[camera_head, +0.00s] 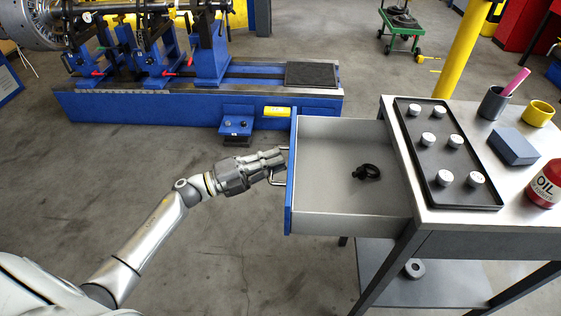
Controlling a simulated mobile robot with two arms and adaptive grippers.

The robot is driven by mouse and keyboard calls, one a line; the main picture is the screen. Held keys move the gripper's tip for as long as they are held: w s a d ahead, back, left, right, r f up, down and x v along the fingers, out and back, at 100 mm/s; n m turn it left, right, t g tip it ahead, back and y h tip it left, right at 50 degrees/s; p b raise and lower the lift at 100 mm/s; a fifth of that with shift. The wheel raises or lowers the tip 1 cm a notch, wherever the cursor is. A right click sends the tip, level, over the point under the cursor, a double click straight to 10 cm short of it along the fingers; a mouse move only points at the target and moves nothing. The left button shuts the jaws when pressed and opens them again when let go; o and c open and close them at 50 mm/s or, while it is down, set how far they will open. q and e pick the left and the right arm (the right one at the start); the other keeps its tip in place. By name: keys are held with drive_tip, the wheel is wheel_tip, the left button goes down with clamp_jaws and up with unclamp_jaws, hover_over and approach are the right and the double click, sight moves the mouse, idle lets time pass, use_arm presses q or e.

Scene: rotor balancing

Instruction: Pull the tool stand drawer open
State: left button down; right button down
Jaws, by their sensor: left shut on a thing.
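The tool stand (460,222) is a grey metal table at the right. Its drawer (325,215) sticks far out to the left, with a blue front panel (290,195) and pale grey inner walls. A small black clamp-like part (366,172) lies on the drawer floor. My left gripper (278,168) is at the outer side of the blue front, shut on the drawer's metal handle (284,182). The fingers hide part of the handle. My right gripper is out of view.
A blue balancing machine (160,108) stands behind. Floor left of the drawer is clear.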

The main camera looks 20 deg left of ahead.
use_arm(q)
drive_tip(key=c, duration=1.8)
unclamp_jaws()
drive_tip(key=v, duration=1.2)
